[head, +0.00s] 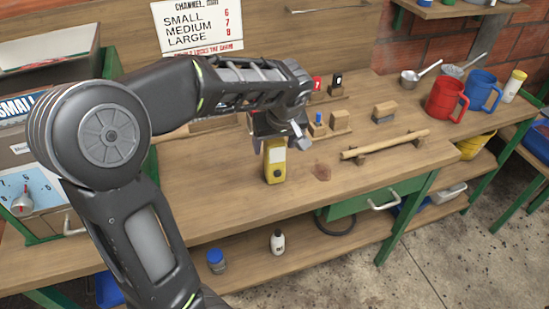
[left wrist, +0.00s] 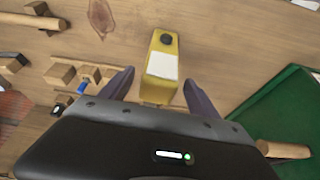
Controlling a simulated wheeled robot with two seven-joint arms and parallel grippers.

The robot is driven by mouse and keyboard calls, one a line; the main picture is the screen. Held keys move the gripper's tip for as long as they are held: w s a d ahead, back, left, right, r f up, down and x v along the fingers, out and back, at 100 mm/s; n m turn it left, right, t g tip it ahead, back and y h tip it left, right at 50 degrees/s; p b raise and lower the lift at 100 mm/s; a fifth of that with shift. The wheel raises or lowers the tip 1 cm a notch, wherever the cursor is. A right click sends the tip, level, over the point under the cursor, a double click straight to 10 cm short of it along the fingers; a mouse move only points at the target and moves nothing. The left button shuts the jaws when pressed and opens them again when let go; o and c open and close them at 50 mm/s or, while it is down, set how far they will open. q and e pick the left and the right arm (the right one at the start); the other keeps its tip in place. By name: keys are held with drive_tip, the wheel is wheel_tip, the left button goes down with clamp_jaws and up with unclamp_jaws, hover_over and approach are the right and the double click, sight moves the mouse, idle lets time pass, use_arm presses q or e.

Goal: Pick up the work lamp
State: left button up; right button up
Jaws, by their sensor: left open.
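The work lamp (head: 275,161) is a small yellow block with a pale panel, standing on the wooden workbench. In the left wrist view the lamp (left wrist: 162,65) shows its yellow body, white panel and a dark round knob. My left gripper (head: 282,141) is open just above the lamp, hiding part of its top in the head view. In the left wrist view the two fingers of the gripper (left wrist: 160,88) lie on either side of the lamp with gaps visible. The lamp's near end is partly hidden by the gripper body. My right gripper is not in view.
The workbench (head: 240,200) has clear wood around the lamp. A wooden rod (head: 385,144) on rests lies to the right. A red mug (head: 445,98) and blue mug (head: 482,90) stand farther right. Small wooden blocks (head: 384,111) sit behind. A green drawer (head: 375,196) hangs below.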

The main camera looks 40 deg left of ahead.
use_arm(q)
drive_tip(key=shift+p+x, duration=0.75)
drive_tip(key=shift+x, duration=1.85)
drive_tip(key=shift+w, duration=0.1)
clamp_jaws()
